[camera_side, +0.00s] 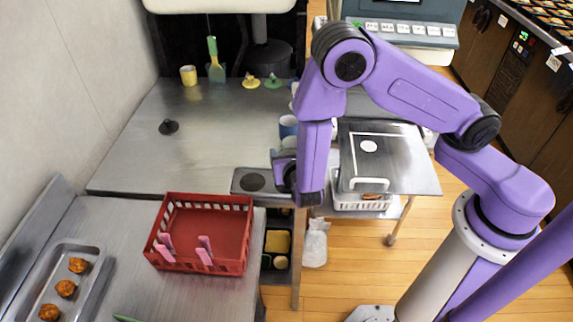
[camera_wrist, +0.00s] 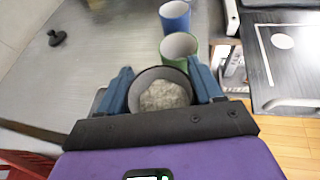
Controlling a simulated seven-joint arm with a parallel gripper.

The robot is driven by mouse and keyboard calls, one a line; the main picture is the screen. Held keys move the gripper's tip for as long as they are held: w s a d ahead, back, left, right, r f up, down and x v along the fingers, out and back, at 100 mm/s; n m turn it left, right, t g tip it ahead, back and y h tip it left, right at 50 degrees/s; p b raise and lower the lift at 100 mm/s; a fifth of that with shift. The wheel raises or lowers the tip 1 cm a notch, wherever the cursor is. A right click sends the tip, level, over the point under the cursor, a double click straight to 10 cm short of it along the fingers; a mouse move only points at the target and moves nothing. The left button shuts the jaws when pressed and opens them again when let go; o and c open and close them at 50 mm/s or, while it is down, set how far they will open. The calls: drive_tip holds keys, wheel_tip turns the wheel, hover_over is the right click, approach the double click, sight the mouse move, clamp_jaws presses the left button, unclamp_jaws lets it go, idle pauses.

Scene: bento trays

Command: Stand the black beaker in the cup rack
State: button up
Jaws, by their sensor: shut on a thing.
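The black beaker (camera_wrist: 136,90) is between the two blue fingers of my gripper (camera_wrist: 162,88) in the wrist view. My gripper is shut on it. I look down into its open top, and a mottled grey surface shows inside. In the side view my gripper (camera_side: 284,168) hangs at the right part of the metal counter, and my arm hides the beaker. A red slatted crate with pink upright pegs, which looks like the cup rack (camera_side: 207,199), stands on the near counter to the left. I see no cup in it.
A green cup (camera_wrist: 179,48) stands just beyond the beaker, with a blue cup (camera_wrist: 175,15) behind it. A grey plate with a dark disc (camera_side: 253,181) lies between gripper and crate. A food tray (camera_side: 84,248) is at far left. The counter's middle is mostly clear.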

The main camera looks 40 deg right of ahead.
drive_tip(key=shift+w+f, duration=0.15)
drive_tip(key=shift+f, duration=0.15)
drive_tip(key=shift+w+f, duration=0.1)
drive_tip(key=shift+f, duration=1.55)
drive_tip(key=shift+f, duration=0.15)
drive_tip(key=o, duration=1.1)
drive_tip(key=shift+a+r, duration=0.2)
drive_tip(key=shift+r, duration=0.05)
drive_tip(key=v, duration=1.1)
drive_tip(key=shift+s+r, duration=0.15)
drive_tip(key=shift+s, duration=0.25)
